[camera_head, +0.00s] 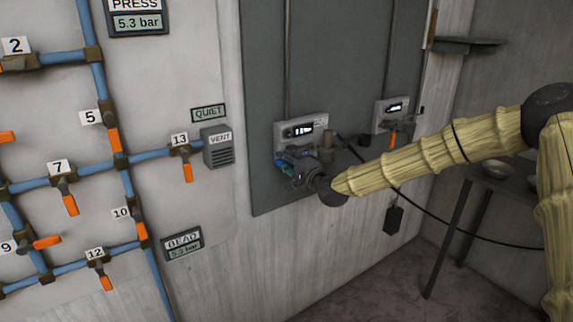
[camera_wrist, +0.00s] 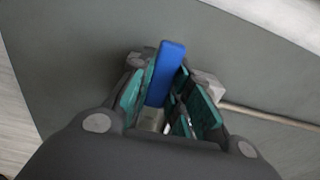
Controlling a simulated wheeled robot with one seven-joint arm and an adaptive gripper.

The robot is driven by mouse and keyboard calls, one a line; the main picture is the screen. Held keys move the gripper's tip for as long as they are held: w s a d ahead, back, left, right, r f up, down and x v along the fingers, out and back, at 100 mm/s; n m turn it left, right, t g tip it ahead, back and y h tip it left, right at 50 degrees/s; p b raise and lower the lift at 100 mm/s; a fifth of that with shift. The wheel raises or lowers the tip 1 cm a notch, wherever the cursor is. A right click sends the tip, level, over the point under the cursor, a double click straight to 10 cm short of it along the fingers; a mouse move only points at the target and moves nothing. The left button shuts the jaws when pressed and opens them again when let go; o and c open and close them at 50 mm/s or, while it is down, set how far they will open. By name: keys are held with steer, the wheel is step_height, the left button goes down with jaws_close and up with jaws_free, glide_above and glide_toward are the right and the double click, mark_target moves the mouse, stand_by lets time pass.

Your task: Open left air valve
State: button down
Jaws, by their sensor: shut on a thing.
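The left air valve is below a grey box with a small display (camera_head: 301,130) on the dark grey panel. My gripper (camera_head: 287,166) is at this valve, just under the box, and hides most of it. In the wrist view, a blue handle (camera_wrist: 165,72) stands between the teal-padded fingers of my gripper (camera_wrist: 168,98). The fingers are shut on the handle, one pad on each side. The handle's lower end and the valve body are partly hidden by the fingers.
A second valve with an orange handle (camera_head: 392,139) hangs under another display box (camera_head: 394,109) to the right. Blue pipes with numbered orange valves (camera_head: 70,204) cover the left wall. A dark cable with a hanging black box (camera_head: 393,220) runs below. A metal table with a bowl (camera_head: 497,169) stands at right.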

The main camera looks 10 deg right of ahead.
steer(key=shift+d, duration=0.1)
stand_by(0.3)
steer(key=c, duration=1.3)
jaws_free()
steer(key=shift+d, duration=0.1)
steer(key=v, duration=1.2)
